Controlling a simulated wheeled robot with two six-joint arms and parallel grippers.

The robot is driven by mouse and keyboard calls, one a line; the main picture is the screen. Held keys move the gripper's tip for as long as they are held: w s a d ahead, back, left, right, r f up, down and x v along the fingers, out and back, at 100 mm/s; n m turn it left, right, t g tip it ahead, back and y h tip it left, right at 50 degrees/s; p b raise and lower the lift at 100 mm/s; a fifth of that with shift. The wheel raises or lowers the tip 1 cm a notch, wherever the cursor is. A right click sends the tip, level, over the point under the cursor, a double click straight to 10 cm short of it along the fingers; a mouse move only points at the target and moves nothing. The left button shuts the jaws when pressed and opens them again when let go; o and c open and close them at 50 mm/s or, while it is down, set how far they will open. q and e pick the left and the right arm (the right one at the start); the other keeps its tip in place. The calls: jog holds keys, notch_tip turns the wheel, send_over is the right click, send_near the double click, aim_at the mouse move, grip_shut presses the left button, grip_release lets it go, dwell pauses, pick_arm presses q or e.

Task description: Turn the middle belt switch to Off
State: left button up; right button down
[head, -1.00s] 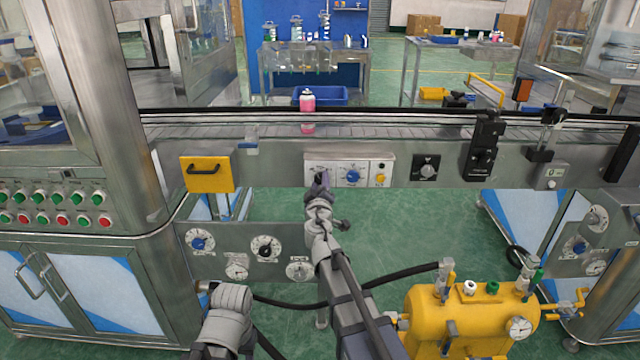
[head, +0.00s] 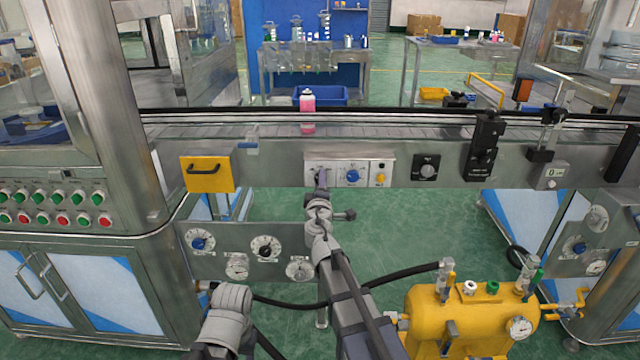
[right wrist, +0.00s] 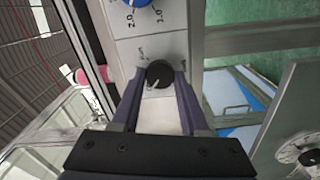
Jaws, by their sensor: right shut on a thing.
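The white control panel (head: 340,166) is on the front of the conveyor, with a blue knob (head: 352,176) at its middle. A black rotary switch (right wrist: 158,74) sits beside the blue knob, which also shows in the right wrist view (right wrist: 140,2). My right gripper (head: 320,176) is at the panel's left part and hides that switch in the head view. In the right wrist view its two fingers (right wrist: 158,82) are shut on the black switch, one on each side. The small labels around the switch are too blurred to read surely. My left gripper is not in view.
A pink bottle (head: 307,108) stands on the conveyor (head: 400,130) above the panel. A gauge plate (head: 220,262) and a yellow tank (head: 470,322) are below.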

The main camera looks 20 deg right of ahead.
jog(key=shift+c, duration=2.1)
grip_release()
jog(key=v, duration=0.8)
jog(key=shift+w, duration=0.1)
